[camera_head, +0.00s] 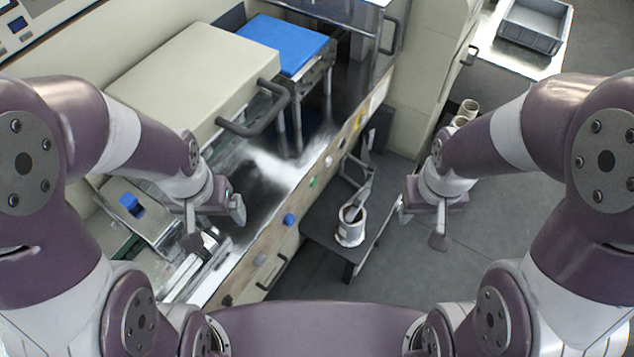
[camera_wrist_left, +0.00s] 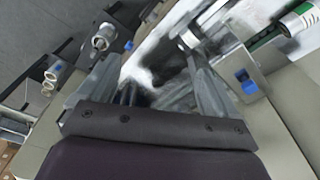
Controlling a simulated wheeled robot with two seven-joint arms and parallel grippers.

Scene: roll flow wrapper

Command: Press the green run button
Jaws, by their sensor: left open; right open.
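The green run button (camera_head: 313,182) is a small green spot on the machine's front panel, in the middle of the head view. My left gripper (camera_head: 216,224) is open and empty above the machine's bed, to the left of the button and apart from it. Its two spread fingers also show in the left wrist view (camera_wrist_left: 150,85). I cannot make out the green button for sure in the wrist view. My right gripper (camera_head: 420,226) is open and empty, to the right of the button, over the floor beyond the small dark table.
The front panel also carries a blue knob (camera_head: 290,219) and a grey knob (camera_head: 260,260). A beige cover (camera_head: 195,80) with a dark handle (camera_head: 262,112) stands behind. A grey crate (camera_head: 536,25) is at the back right.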

